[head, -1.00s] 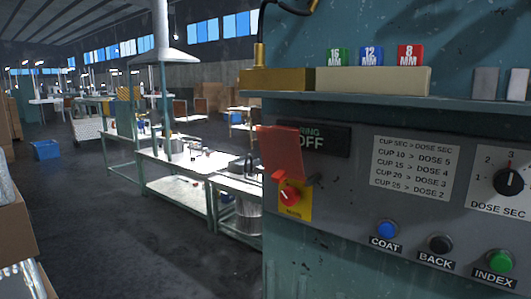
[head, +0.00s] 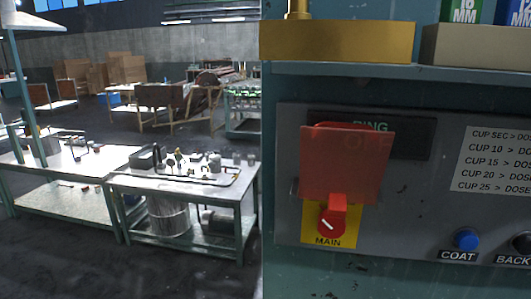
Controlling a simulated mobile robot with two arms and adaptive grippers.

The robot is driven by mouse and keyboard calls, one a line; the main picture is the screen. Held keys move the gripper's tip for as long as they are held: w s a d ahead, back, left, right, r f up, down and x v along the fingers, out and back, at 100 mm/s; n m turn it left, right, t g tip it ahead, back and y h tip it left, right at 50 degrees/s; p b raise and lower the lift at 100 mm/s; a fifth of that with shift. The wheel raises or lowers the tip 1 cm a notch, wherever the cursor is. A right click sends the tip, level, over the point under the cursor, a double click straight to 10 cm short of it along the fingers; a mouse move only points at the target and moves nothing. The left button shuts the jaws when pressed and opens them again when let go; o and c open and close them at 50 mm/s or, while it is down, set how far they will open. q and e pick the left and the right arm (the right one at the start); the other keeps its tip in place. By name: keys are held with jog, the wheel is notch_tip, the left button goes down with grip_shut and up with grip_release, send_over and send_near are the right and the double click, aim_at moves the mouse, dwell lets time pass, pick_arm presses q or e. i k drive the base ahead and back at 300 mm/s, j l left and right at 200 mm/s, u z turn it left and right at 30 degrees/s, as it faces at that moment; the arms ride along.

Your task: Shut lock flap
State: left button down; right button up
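The lock flap (head: 347,168) is a red, slightly see-through plate in the head view, on the grey control panel of the teal machine. It is raised and covers part of the dark "RING OFF" display behind it. Below it is the red MAIN switch knob (head: 332,220) on a yellow plate (head: 349,238). The knob shows uncovered below the flap's lower edge. Neither of my grippers is in the head view.
On the panel right of the switch are a blue COAT button (head: 466,239), a black BACK button (head: 523,242) and a white dose chart (head: 498,160). A shelf (head: 400,69) with a brass block (head: 337,41) juts out above. Workbenches (head: 185,181) stand to the left on open floor.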

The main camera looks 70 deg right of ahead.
aim_at(342, 158)
jog(key=i+z, duration=0.45)
jog(key=i+j+z, duration=0.15)
jog(key=i+z, duration=0.4)
jog(key=z, duration=0.35)
jog(key=i+z, duration=0.1)
jog(key=z, duration=0.35)
jog(key=i+j+z, duration=0.1)
jog(key=z, duration=0.35)
jog(key=j+z, duration=0.1)
jog(key=z, duration=0.35)
jog(key=i+j+z, duration=0.1)
jog(key=z, duration=0.35)
jog(key=i+j+z, duration=0.1)
jog(key=z, duration=0.35)
jog(key=i+j+z, duration=0.1)
jog(key=z, duration=0.3)
jog(key=j+z, duration=0.25)
jog(key=z, duration=0.2)
jog(key=j+z, duration=0.25)
jog(key=z, duration=0.2)
jog(key=j+z, duration=0.2)
jog(key=z, duration=0.2)
jog(key=i+j, duration=0.05)
